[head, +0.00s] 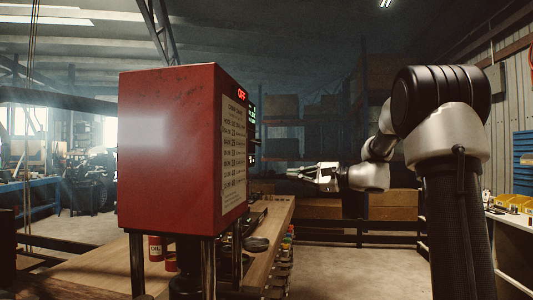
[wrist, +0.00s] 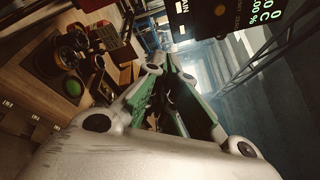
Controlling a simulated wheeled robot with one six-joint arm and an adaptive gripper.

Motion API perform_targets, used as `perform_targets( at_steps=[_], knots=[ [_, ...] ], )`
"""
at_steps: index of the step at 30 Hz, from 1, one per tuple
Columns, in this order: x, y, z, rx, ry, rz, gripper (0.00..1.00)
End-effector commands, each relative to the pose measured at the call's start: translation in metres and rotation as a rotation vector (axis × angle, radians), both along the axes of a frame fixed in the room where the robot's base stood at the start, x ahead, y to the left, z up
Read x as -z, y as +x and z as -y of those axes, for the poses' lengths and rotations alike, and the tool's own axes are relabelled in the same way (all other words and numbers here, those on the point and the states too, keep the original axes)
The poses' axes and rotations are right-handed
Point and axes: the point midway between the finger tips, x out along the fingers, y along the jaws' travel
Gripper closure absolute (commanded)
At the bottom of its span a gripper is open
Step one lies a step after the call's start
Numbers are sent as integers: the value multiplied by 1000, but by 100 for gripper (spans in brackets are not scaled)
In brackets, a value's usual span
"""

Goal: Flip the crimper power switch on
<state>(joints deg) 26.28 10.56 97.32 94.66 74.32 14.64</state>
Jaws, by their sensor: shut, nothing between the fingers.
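The red crimper (head: 165,150) stands at centre left in the head view, its side toward me. A red OFF readout (head: 242,95) is lit on its narrow visible panel face. In the wrist view, part of a dark control panel (wrist: 205,18) is at the top, with a MAIN label, a round dark knob and lit digits. The power switch cannot be clearly made out. My gripper (head: 298,172) is shut and empty, to the right of the crimper and apart from it, pointing left. Its green-padded fingers (wrist: 168,72) show in the wrist view, below the panel.
A wooden workbench (head: 275,228) runs below and behind the crimper, with red cans (head: 155,248) and small parts on it. The wrist view shows round parts (wrist: 72,45) on the bench at left. The space between gripper and crimper looks clear.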

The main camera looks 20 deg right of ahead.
Motion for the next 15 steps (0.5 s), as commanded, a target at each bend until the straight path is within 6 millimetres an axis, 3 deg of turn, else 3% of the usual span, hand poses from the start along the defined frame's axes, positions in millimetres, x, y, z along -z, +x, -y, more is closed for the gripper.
perform_targets(
  at_steps=[1,4,15],
  knots=[
    [-19,3,-2,2,47,28,100],
    [-40,5,-5,-2,122,54,100],
    [-44,3,-7,-14,160,39,100]
  ],
)
